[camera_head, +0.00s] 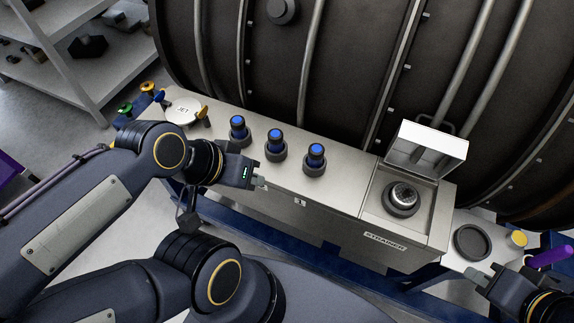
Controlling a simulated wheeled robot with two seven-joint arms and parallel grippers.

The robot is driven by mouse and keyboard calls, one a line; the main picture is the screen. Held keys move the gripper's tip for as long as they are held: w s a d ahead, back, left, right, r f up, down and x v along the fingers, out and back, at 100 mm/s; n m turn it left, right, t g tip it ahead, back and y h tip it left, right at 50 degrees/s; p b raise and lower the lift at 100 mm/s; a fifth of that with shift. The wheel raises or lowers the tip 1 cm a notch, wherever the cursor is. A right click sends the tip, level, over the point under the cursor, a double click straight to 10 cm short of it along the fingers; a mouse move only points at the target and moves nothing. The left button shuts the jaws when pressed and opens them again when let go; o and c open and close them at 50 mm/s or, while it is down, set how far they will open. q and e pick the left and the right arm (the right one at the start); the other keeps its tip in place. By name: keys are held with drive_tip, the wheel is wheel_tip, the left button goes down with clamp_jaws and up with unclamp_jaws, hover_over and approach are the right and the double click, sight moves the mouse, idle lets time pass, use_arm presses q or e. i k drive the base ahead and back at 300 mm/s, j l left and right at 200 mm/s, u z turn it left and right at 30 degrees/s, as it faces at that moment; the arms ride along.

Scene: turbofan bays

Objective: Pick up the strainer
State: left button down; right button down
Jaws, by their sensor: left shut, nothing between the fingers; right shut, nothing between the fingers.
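The strainer (403,196) is a small metal mesh piece seated in a dark round holder inside the recessed bay at the right end of the bench. The bay's white lid (426,150) stands open behind it, and a "STRAINER" label is on the front face below. My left gripper (260,182) is shut and empty, over the front edge of the bench, well left of the strainer. My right gripper (474,277) is shut and empty at the lower right, in front of and to the right of the strainer bay.
Several blue-capped cylinders (275,146) stand in dark holders on the bench (338,178). A white "JET" disc (183,111) lies at the left end. An empty dark ring (472,242) and a yellow-topped piece (517,239) are at right. The large engine casing (335,70) rises behind.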

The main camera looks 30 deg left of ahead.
sight(403, 196)
drive_tip(key=l+u, duration=0.1)
drive_tip(key=u, duration=0.3)
drive_tip(key=l+u, duration=0.15)
drive_tip(key=u, duration=0.25)
drive_tip(key=l+u, duration=0.1)
drive_tip(key=u, duration=0.3)
drive_tip(key=k+u, duration=0.1)
drive_tip(key=u, duration=0.3)
drive_tip(key=k+l+u, duration=0.8)
drive_tip(key=k+l, duration=0.25)
